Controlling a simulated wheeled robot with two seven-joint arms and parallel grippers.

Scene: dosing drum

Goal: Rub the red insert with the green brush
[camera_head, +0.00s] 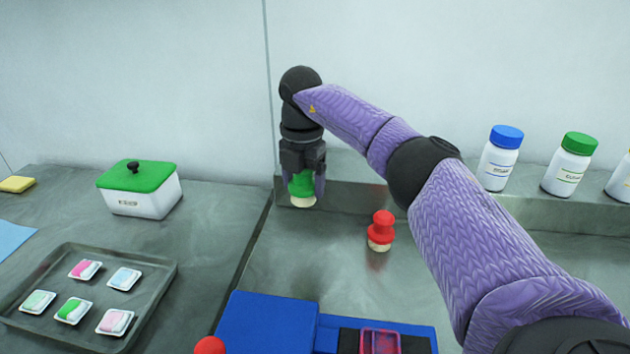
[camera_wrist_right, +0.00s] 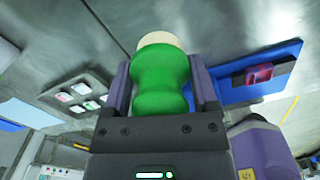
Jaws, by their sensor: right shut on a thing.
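My right gripper (camera_head: 303,184) is shut on the green brush (camera_head: 302,186), whose pale bristle end points down. The brush hangs above the bench, left of a red brush. In the right wrist view the green brush (camera_wrist_right: 160,82) sits between both fingers of my right gripper (camera_wrist_right: 163,80). The red insert (camera_head: 380,342) is a pinkish-red frame in a dark slot of the blue device at the bottom edge, cut off by the picture. It also shows in the right wrist view (camera_wrist_right: 259,73). The brush is apart from the insert. My left gripper is not in view.
The red brush (camera_head: 381,231) stands on the bench. The blue device (camera_head: 268,322) is at the front, beside a red knob (camera_head: 210,346). A tray (camera_head: 150,305) of small packs and a green-lidded box (camera_head: 140,196) are left. Bottles, including a blue-capped one (camera_head: 500,160), stand on the back ledge.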

